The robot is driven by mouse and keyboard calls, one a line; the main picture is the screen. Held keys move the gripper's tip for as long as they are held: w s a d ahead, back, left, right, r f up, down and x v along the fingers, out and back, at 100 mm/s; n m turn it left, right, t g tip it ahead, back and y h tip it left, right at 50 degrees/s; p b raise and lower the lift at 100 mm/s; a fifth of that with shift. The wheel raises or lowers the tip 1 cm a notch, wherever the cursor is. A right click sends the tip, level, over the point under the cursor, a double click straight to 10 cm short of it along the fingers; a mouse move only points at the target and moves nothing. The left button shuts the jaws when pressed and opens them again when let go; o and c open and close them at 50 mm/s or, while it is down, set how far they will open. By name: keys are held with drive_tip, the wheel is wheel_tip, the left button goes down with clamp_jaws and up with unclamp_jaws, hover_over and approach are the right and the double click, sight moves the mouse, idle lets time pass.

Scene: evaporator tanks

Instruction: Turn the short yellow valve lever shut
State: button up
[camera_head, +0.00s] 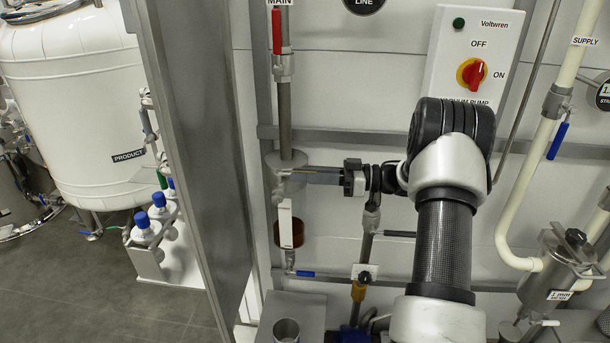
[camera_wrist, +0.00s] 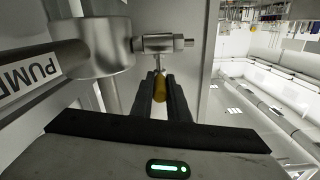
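The short yellow valve lever (camera_wrist: 160,89) shows in the wrist view, pointing toward the camera from a small metal valve body (camera_wrist: 160,44). That valve joins the side of a round grey metal housing (camera_wrist: 95,46). My gripper (camera_wrist: 161,84) has one dark finger on each side of the lever. The gap between the fingers is narrow and the lever appears to fill it, so the gripper looks shut on it. In the head view my gripper (camera_head: 292,176) reaches left to a round metal fitting (camera_head: 272,162) on the vertical pipe. The lever is not visible there.
A red-handled valve (camera_head: 277,34) sits higher on that pipe. A blue-handled valve (camera_head: 303,273) is below. A grey steel post (camera_head: 195,130) stands close to the left. The pump switch box (camera_head: 472,55) is behind my arm. In the wrist view, a pipe labelled PUMP (camera_wrist: 35,74) runs at left.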

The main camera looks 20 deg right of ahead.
drive_tip(key=o, duration=0.4)
drive_tip(key=shift+w+a+r, duration=0.1)
drive_tip(key=shift+r, duration=0.05)
drive_tip(key=shift+o, duration=0.2)
drive_tip(key=b+v, duration=0.1)
drive_tip(key=v, duration=1.6)
drive_tip(key=shift+d, duration=0.25)
